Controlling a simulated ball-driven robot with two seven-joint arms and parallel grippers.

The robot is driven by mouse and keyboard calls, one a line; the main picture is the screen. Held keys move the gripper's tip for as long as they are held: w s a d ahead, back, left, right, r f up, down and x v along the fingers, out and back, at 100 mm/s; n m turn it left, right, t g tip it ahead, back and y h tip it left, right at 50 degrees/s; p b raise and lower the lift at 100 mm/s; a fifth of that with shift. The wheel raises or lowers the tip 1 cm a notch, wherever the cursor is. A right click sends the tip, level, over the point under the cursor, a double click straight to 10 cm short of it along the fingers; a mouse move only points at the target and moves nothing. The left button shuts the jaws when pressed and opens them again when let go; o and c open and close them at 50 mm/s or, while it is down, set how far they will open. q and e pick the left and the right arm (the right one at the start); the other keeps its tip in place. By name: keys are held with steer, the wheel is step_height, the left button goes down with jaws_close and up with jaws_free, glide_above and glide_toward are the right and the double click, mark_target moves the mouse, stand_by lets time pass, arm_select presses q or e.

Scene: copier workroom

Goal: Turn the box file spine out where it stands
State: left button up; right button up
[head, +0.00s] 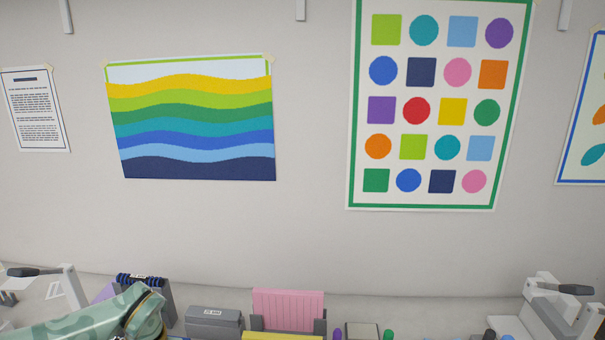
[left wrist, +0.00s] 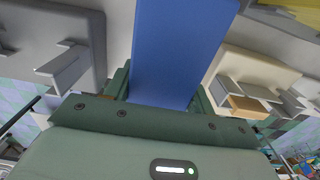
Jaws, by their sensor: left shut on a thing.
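My left gripper (left wrist: 160,92) is shut on a blue flat-sided thing (left wrist: 182,45), which looks like the box file. It fills the middle of the left wrist view between the green fingers and runs out of the top of the picture. No label or spine marking shows on the face I see, so I cannot tell which way the spine points. In the head view my left arm comes in at the lower left; its gripper and the box file are below the picture. My right gripper is in neither view.
Along the wall in the head view stand a grey labelled box (head: 213,321), pink folders (head: 288,305) in a grey holder, and grey-white devices with dark handles at left (head: 68,287) and right (head: 560,312). In the left wrist view, grey (left wrist: 55,40) and cream (left wrist: 250,70) objects flank the blue thing.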

arm_select(q)
steer(key=shift+f, duration=0.25)
steer(key=o, duration=1.9)
step_height(320, 180, up, 16)
steer(key=shift+r, duration=0.15)
